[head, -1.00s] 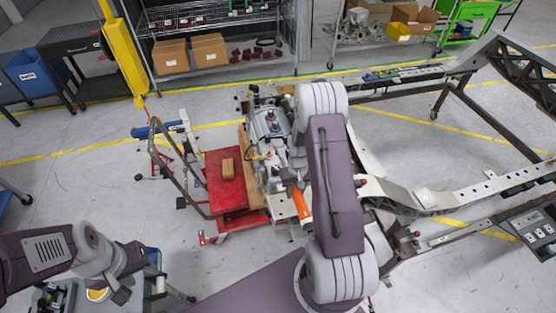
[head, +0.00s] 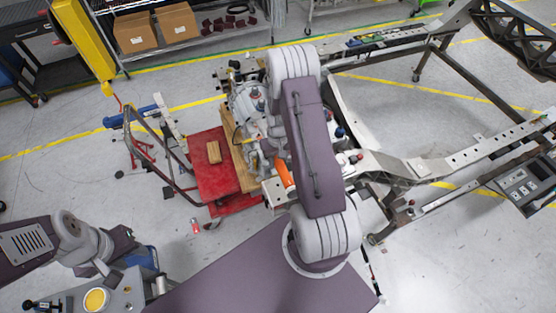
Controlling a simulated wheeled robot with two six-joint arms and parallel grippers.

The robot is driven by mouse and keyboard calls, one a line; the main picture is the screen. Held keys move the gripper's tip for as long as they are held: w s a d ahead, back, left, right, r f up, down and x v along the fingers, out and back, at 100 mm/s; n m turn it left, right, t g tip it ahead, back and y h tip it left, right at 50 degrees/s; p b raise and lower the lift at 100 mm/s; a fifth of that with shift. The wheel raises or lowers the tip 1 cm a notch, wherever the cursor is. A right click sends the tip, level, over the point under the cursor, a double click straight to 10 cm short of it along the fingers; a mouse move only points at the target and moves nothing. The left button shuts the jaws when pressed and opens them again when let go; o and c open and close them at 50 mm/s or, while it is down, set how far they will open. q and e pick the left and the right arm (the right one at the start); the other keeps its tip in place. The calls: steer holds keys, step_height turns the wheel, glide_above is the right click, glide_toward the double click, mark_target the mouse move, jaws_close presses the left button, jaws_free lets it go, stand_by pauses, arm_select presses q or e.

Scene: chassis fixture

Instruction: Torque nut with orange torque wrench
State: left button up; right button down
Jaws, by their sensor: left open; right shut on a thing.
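The orange torque wrench (head: 285,173) shows as a short orange handle beside my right arm, at the near end of the engine assembly (head: 249,104) by the chassis frame. My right gripper (head: 268,152) is shut on the wrench; my own arm hides most of it and the rest of the tool. The nut cannot be made out; the arm covers much of that area. My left gripper (head: 108,276) is open and empty at the lower left, above a tool cart and far from the wrench.
A red cart (head: 214,178) with a wooden block (head: 214,152) stands left of the engine. The chassis frame (head: 395,165) extends right. A control box (head: 527,183) is at the far right. A tool cart (head: 125,299) is under my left gripper.

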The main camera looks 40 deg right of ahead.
steer(key=shift+w+f, duration=0.1)
steer(key=shift+f, duration=0.4)
steer(key=f+b, duration=0.1)
steer(key=s+f+b, duration=0.1)
steer(key=f+b, duration=0.1)
steer(key=shift+f, duration=0.2)
steer(key=shift+w, duration=0.1)
stand_by(0.3)
steer(key=shift+f+b, duration=1)
steer(key=shift+f, duration=0.15)
stand_by(0.4)
steer(key=shift+a, duration=0.2)
steer(key=shift+a+m, duration=0.4)
steer(key=shift+a, duration=0.25)
steer(key=shift+a, duration=0.15)
